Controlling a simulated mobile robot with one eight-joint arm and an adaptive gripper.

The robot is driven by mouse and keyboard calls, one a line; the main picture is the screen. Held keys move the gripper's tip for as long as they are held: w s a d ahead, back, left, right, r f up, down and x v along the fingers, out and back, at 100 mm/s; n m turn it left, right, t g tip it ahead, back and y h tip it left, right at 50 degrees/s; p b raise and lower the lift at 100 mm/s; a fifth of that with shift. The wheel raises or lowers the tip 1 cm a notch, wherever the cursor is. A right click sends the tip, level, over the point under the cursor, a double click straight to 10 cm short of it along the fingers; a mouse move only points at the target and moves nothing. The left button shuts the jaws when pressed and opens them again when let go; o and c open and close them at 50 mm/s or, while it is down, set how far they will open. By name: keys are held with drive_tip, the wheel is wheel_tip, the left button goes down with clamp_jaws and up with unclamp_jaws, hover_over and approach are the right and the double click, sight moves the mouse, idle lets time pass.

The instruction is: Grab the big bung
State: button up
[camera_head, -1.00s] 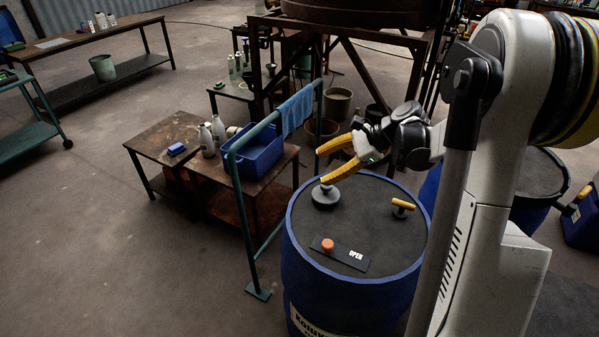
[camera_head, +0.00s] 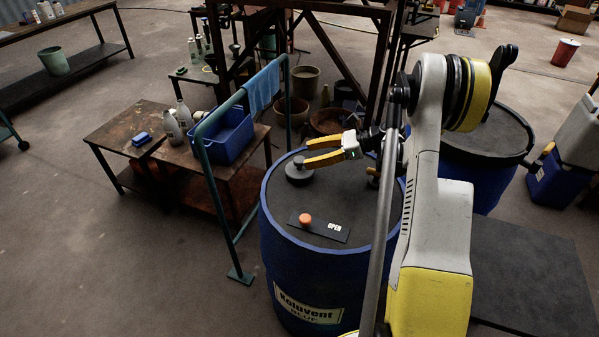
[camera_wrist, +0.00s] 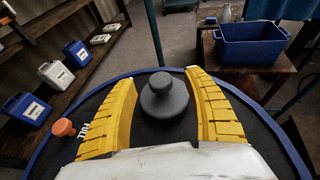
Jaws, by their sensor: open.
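The big bung (camera_head: 298,172) is a dark grey round plug with a knob on top, sitting on the lid of the blue drum (camera_head: 318,262). In the wrist view the bung (camera_wrist: 163,97) stands between the two yellow fingers, with dark lid showing on both sides of it. My gripper (camera_head: 306,153) is open, level with or just above the knob, and its fingers do not appear to touch the bung. The gripper also shows in the wrist view (camera_wrist: 160,75).
A green rail (camera_head: 213,190) with a blue towel (camera_head: 262,90) stands left of the drum. A blue bin (camera_head: 228,137) sits on a bench behind it. A second drum (camera_head: 478,165) stands right.

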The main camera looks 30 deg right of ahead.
sight(299, 159)
drive_tip(key=b+x, duration=0.1)
drive_tip(key=x, duration=0.1)
drive_tip(key=f+b+x, duration=0.1)
drive_tip(key=x, duration=0.1)
drive_tip(key=shift+s, duration=0.15)
drive_tip(key=shift+a, duration=0.2)
drive_tip(key=c, duration=1.3)
drive_tip(key=shift+r, duration=0.15)
